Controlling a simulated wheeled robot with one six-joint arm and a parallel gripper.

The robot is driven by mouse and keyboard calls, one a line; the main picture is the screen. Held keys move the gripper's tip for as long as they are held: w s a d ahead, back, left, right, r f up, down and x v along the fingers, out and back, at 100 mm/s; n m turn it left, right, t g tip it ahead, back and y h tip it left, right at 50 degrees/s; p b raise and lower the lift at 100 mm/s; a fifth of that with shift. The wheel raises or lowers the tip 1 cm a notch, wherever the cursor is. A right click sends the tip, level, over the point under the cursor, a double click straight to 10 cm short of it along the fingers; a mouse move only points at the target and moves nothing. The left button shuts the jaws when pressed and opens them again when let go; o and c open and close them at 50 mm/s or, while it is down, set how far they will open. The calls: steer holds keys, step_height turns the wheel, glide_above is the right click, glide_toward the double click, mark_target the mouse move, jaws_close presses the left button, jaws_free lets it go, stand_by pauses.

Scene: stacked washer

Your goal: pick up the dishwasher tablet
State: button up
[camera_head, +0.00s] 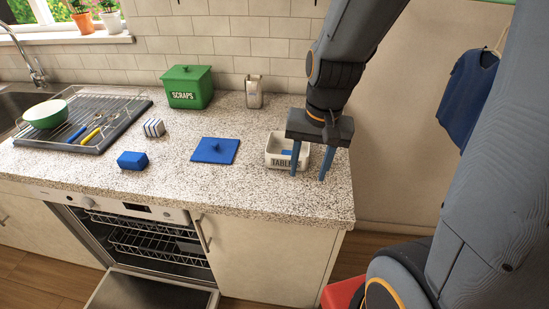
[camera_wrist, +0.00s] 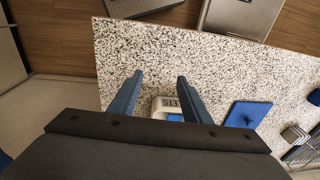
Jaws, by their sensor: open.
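The dishwasher tablet looks to be the small blue piece (camera_head: 287,153) inside the white box (camera_head: 272,148) lettered "TABLE", on the right part of the counter. My gripper (camera_head: 309,175) is open and points down at the front right of the box, its blue fingers partly covering it. In the wrist view my gripper (camera_wrist: 157,82) shows two spread fingers with nothing between them but counter. The box (camera_wrist: 160,103) and a bit of blue in it (camera_wrist: 174,117) lie behind the fingers, partly hidden by my gripper body.
A blue lid with a knob (camera_head: 215,150) lies left of the box. A blue sponge-like block (camera_head: 132,160), a striped block (camera_head: 154,127), a green scraps bin (camera_head: 187,87) and a drying rack (camera_head: 90,120) stand further left. The dishwasher door (camera_head: 150,292) hangs open below.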

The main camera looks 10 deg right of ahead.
steer(key=w+m, duration=0.2)
steer(key=m, duration=0.1)
steer(key=w+d+m+y, duration=0.1)
steer(key=w+m, duration=0.1)
steer(key=m, duration=0.1)
steer(key=w+r+m, duration=0.1)
steer(key=w+m, duration=0.1)
steer(key=m, duration=0.2)
steer(key=shift+w+d+y+b, duration=0.15)
steer(key=shift+d+y+b, duration=0.15)
steer(key=shift+y, duration=0.1)
steer(key=w+m+y, duration=0.2)
steer(key=w+m, duration=0.4)
steer(key=m, duration=0.2)
steer(key=shift+t, duration=0.4)
steer(key=shift+w+a+f+p, duration=0.1)
steer(key=shift+w+f+p, duration=0.1)
steer(key=shift+f, duration=0.75)
steer(key=shift+w+a+f+p, duration=0.1)
steer(key=shift+w+f+p, duration=0.05)
steer(key=shift+f, duration=0.8)
steer(key=shift+w+a+f+p, duration=0.1)
steer(key=shift+w+f+p, duration=0.1)
steer(key=shift+f, duration=0.75)
jaws_close()
